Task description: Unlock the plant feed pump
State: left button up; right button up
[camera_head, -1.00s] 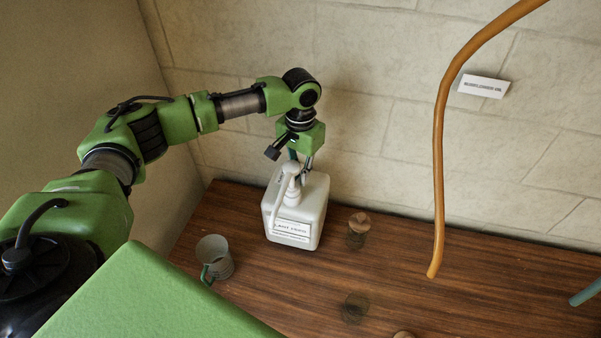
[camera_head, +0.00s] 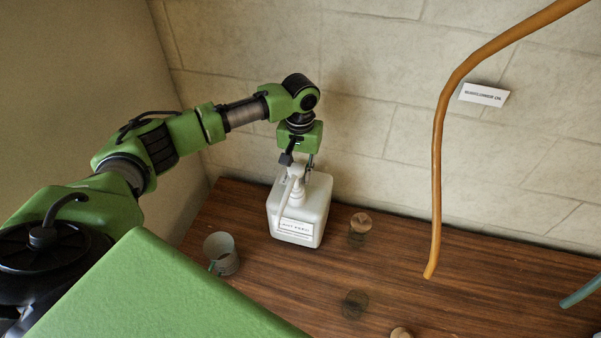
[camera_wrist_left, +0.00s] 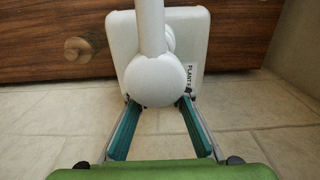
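The plant feed pump is a white square bottle (camera_head: 297,222) with a white pump head (camera_head: 297,171) and a long spout slanting down its front. Its label, partly legible, faces forward. It stands upright on the wooden table against the wall. My left gripper (camera_head: 299,162) is over the top of the bottle, with its fingers on either side of the pump head. In the left wrist view, the teal fingertips (camera_wrist_left: 160,100) reach the two edges of the round pump head (camera_wrist_left: 155,80) and look closed on it. The bottle (camera_wrist_left: 122,40) shows behind. My right gripper is not in view.
A grey cup (camera_head: 222,255) stands left of the bottle. A small jar with a wooden stopper (camera_head: 360,222) stands to its right. An orange hose (camera_head: 437,170) hangs at the right. A teal tube end (camera_head: 582,291) enters at the right edge. The wooden table (camera_head: 470,275) has bare room.

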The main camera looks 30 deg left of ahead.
pick_arm(q)
jog(key=shift+s, duration=0.1)
notch_tip(320, 180, up, 12)
dwell(0.6)
dwell(0.4)
